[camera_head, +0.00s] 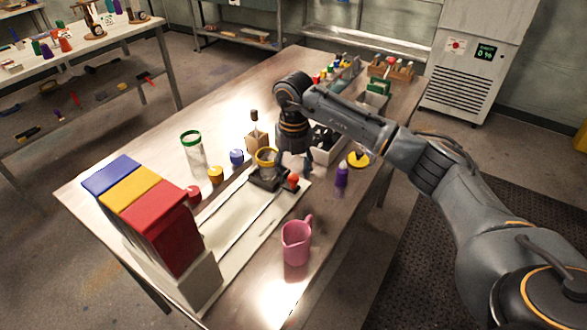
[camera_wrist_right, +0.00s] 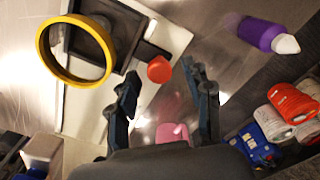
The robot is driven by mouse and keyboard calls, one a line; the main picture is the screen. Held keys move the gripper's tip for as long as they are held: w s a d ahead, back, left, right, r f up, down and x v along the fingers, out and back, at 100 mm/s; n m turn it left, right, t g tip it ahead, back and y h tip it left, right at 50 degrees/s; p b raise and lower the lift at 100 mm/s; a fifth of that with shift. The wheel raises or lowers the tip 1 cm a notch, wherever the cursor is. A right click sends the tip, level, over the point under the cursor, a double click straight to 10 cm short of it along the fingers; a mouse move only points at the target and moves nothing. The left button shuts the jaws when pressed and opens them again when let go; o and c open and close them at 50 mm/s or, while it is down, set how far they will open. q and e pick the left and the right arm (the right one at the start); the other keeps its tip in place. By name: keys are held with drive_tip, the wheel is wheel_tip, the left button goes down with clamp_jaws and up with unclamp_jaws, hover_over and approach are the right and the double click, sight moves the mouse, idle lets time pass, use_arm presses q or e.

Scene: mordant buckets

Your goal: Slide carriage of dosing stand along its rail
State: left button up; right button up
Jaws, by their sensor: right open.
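The dosing stand has a pale base plate with a long rail (camera_head: 238,221) that runs from the coloured hoppers (camera_head: 160,222) at the lower left. Its dark carriage (camera_head: 264,181) sits at the rail's far end, with a yellow ring (camera_head: 267,153) on top and a red knob (camera_head: 293,180) at its side. My right gripper (camera_head: 296,168) is above and close to the knob, partly hidden by its own wrist. In the wrist view, its fingers (camera_wrist_right: 165,80) are apart, with the red knob (camera_wrist_right: 159,69) between and just beyond the tips, not gripped. My left gripper is out of view.
A pink jug (camera_head: 296,243) stands in front of the rail. A purple bottle (camera_head: 342,174) is right of the carriage. A green-rimmed jar (camera_head: 192,154) and small yellow (camera_head: 216,174) and blue (camera_head: 237,157) pots stand behind the rail. The table's left back is clear.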

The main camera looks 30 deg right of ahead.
drive_tip(key=shift+f, duration=0.25)
clamp_jaws()
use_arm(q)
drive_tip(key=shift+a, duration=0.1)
